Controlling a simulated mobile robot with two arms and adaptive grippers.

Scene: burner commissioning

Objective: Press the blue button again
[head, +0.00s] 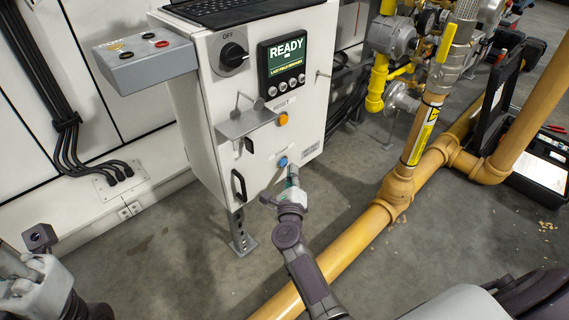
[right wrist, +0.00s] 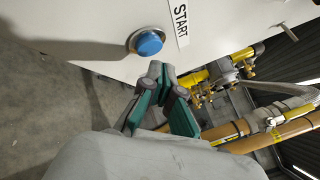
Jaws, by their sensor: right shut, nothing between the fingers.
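The blue button (head: 283,162) sits low on the front of the white control cabinet (head: 215,110). In the right wrist view the blue button (right wrist: 150,43) has a metal ring and stands next to a START label (right wrist: 181,24). My right gripper (head: 291,176) is just below and in front of the button. In the wrist view its green and grey fingers (right wrist: 161,70) are shut with nothing between them. A small gap shows between the fingertips and the button there. My left gripper does not show; only part of my left arm is at the lower left.
The cabinet display (head: 287,57) reads READY. Above the blue button are an orange button (head: 283,119) and a grey bracket (head: 246,122). A grey button box (head: 144,61) juts out at left. Yellow pipes (head: 398,190) run along the right. An open case (head: 535,140) lies at far right.

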